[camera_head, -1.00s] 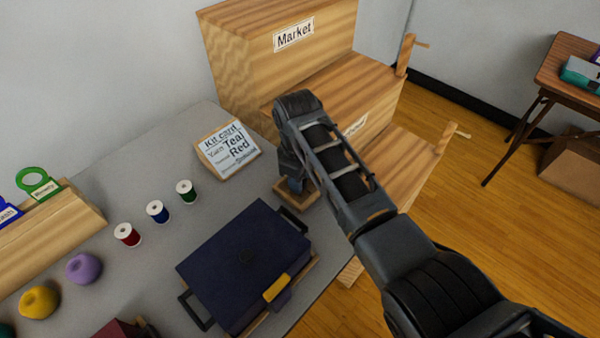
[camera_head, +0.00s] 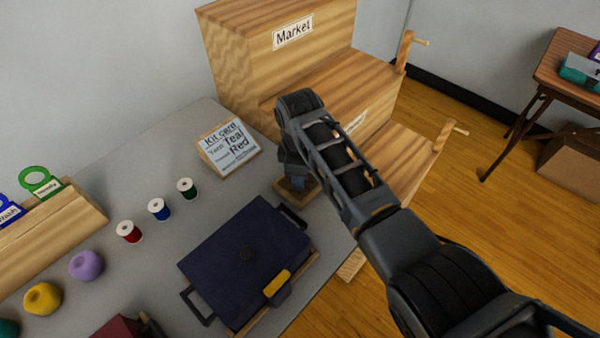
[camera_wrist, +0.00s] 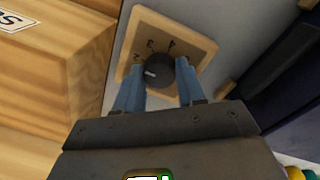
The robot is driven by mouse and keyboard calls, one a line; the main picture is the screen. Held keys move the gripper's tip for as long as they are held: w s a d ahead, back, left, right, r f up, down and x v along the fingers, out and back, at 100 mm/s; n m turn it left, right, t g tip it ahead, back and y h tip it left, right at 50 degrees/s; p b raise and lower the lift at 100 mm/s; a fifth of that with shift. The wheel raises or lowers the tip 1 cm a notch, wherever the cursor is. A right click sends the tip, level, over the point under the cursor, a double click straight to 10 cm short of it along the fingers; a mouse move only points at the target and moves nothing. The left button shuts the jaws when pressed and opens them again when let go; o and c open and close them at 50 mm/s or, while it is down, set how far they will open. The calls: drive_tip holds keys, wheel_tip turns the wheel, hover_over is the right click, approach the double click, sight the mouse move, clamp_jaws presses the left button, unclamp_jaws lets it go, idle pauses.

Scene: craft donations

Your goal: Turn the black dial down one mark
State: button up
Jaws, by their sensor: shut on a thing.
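The black dial (camera_wrist: 160,72) is a round knob on a square wooden plate (camera_wrist: 205,48) with numerals in the wrist view; I make out 2, 3 and 4. A white pointer mark on the knob faces left, a little below the 2. The left finger may hide other numerals. My gripper (camera_wrist: 159,88) has its blue fingers on both sides of the knob and is shut on it. In the head view my gripper (camera_head: 298,184) reaches down over the wooden plate (camera_head: 312,198), and the dial itself is hidden.
A navy lidded box (camera_head: 235,275) stands close in front of the dial. The kit card stand (camera_head: 228,148) is to the left, and the wooden Market stand (camera_head: 240,60) rises behind. Several thread spools and yarn balls sit further left.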

drive_tip(key=o, duration=1)
drive_tip(key=shift+o, duration=0.2)
drive_tip(key=shift+r, duration=0.1)
drive_tip(key=r, duration=0.7)
drive_tip(key=shift+s+r, duration=0.2)
drive_tip(key=shift+r, duration=0.15)
drive_tip(key=shift+s, duration=0.1)
